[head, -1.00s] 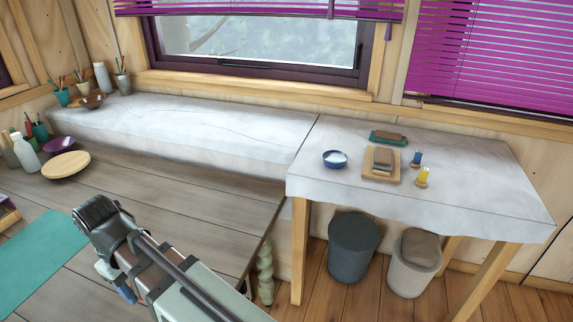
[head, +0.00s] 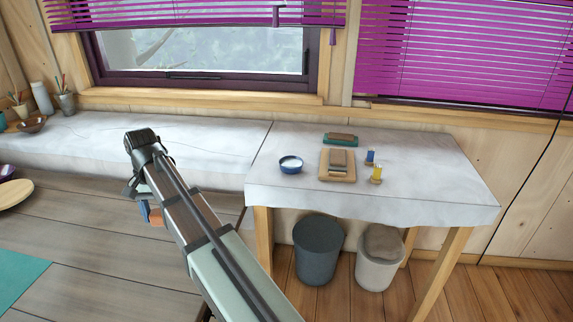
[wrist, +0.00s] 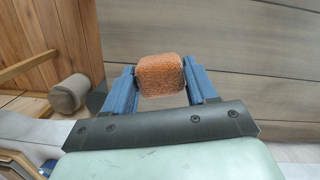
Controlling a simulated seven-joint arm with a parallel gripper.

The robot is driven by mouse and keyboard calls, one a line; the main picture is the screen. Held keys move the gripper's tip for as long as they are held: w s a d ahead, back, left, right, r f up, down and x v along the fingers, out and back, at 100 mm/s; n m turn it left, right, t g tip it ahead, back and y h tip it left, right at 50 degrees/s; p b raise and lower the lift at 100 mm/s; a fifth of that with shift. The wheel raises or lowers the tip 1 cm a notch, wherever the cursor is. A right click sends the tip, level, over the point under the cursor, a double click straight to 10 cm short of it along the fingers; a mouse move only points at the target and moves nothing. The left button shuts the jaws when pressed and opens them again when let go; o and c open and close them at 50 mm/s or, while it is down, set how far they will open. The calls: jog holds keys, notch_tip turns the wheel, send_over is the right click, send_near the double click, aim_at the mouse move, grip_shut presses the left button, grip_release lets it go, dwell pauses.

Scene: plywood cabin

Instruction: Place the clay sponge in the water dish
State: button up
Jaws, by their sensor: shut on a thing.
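The clay sponge (wrist: 160,74) is a rough orange-brown block. My gripper (wrist: 161,82) is shut on it, with a blue finger on each side. In the head view the sponge (head: 156,217) shows small below the end of my arm, partly hidden by the gripper, above the grey wooden floor or platform. The water dish (head: 291,168) is a small blue bowl with a pale inside, on the left part of the cloth-covered table. My gripper is left of the dish and apart from it. The dish is not clearly visible in the wrist view.
On the table (head: 420,190) are a wooden board (head: 326,175) with tools, a green tray with a brown block (head: 340,139), and blue (head: 370,157) and yellow (head: 376,174) spools. Two bins (head: 318,250) stand below. A covered bench (head: 100,140) adjoins at left.

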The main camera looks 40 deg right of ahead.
jog(key=w+d+r+m, duration=0.1)
jog(key=w+d+m, duration=0.2)
jog(key=d, duration=0.4)
jog(key=w+d+r+m, duration=0.2)
jog(key=w+d+m, duration=0.1)
jog(key=d, duration=0.3)
notch_tip(320, 180, up, 6)
jog(key=m+t, duration=0.2)
jog(key=m, duration=1.3)
send_over(290, 163)
jog(key=shift+s+d+f, duration=0.1)
jog(key=shift+f, duration=2.35)
jog(key=shift+s+f, duration=0.1)
jog(key=shift+f, duration=2.35)
jog(key=shift+f, duration=0.15)
jog(key=o, duration=1.1)
notch_tip(290, 163, up, 12)
jog(key=s+d, duration=0.1)
